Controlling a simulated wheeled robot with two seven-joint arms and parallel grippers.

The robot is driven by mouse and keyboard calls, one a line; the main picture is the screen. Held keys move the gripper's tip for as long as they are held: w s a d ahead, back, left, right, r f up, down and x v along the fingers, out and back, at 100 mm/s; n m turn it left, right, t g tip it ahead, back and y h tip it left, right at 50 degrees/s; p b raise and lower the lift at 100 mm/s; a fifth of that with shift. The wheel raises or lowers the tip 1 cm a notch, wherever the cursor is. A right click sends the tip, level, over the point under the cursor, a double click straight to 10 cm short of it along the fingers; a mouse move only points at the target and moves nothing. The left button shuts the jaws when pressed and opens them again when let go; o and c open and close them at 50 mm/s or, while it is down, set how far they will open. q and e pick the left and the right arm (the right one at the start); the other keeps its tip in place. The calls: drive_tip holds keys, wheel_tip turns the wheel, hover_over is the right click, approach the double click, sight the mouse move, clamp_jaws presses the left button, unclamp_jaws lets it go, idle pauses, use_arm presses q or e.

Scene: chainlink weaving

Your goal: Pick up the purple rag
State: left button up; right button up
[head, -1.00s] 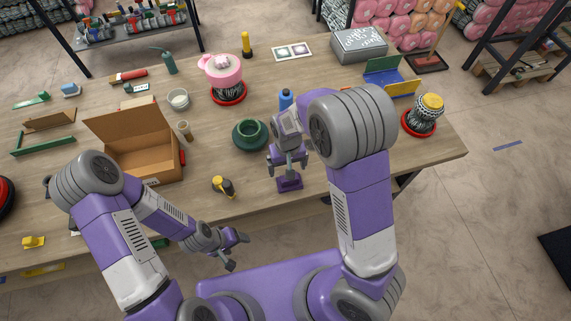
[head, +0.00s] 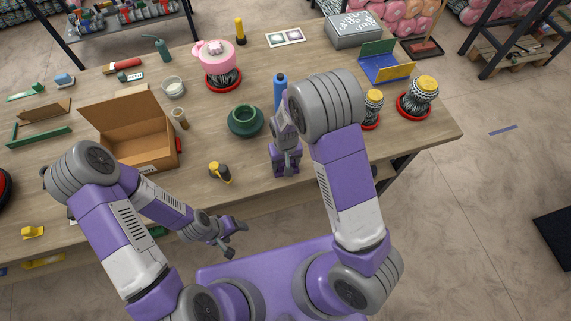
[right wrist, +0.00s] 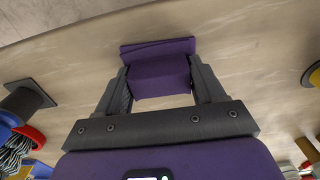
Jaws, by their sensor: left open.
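The purple rag (head: 278,166) is a folded, blocky piece near the table's front edge, below my right gripper (head: 289,163) in the head view. In the right wrist view the rag (right wrist: 160,75) lies between the two dark fingers of my right gripper (right wrist: 160,80), one finger along each side. The fingers stand well apart, and I cannot tell whether they press on the rag. The rag seems to rest on the table. My left gripper (head: 232,236) is open and empty, in front of the table edge.
A yellow-and-black item (head: 220,172) lies left of the rag. A green pot (head: 245,121) and a blue bottle (head: 280,92) stand behind. An open cardboard box (head: 140,152) is farther left. Yellow-topped woven pieces (head: 424,85) stand to the right.

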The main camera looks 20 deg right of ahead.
drive_tip(key=c, duration=0.5)
drive_tip(key=shift+r, duration=0.1)
wheel_tip(320, 180, up, 10)
drive_tip(key=shift+f+p, duration=0.1)
drive_tip(key=shift+p, duration=0.3)
